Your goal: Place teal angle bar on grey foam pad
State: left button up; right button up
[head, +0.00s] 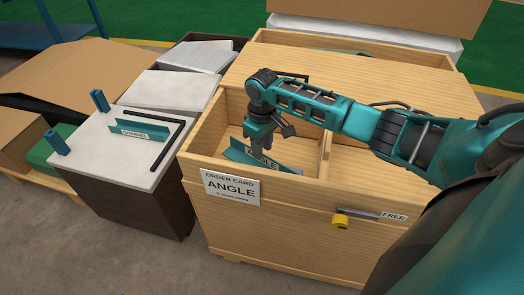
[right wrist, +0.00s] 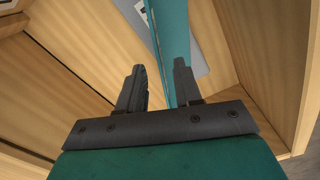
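The teal angle bar (head: 282,167) lies in the left compartment of the wooden crate, with an ANGLE label on it. My right gripper (head: 261,142) points down into that compartment, just above the bar. In the right wrist view my right gripper (right wrist: 160,82) has its fingers apart. The angle bar (right wrist: 176,45) runs between them, close to the right finger; I cannot tell if they touch. A light grey slab (head: 128,172), which looks like the grey foam pad, tops a dark box at the left. My left gripper is not in view.
The slab carries a teal channel piece (head: 140,131), a black L-shaped rod (head: 181,135) and two teal posts (head: 99,100). The crate (head: 205,168) has walls around the bar and an order card (head: 230,187) reading ANGLE. A yellow-ended slider (head: 341,220) is on its front.

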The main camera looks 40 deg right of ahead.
pick_arm(q)
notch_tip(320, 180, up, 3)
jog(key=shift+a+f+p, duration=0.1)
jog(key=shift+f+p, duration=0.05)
jog(key=shift+p, duration=0.85)
pick_arm(e)
notch_tip(320, 180, up, 9)
jog(key=shift+f, duration=0.15)
